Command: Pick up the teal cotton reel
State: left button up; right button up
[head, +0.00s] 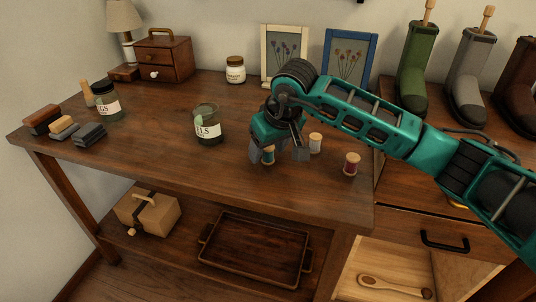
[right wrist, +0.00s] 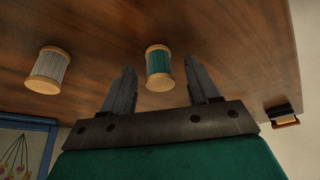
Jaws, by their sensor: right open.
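The teal cotton reel (head: 268,155) stands upright on the wooden table, partly covered by my right gripper in the head view. My right gripper (head: 279,152) is open and low over the table at the reel. In the right wrist view the teal reel (right wrist: 159,68) shows between the two open fingers (right wrist: 162,84), past their tips or level with them; I cannot tell which. Nothing is held. My left gripper is in neither view.
A white reel (head: 315,143) and a red reel (head: 352,164) stand close to the right. A labelled green jar (head: 208,125) stands to the left. Picture frames (head: 348,58) and boots (head: 414,70) are behind.

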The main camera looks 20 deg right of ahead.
jog(key=shift+c, duration=0.4)
jog(key=c, duration=1)
jog(key=shift+r, duration=0.1)
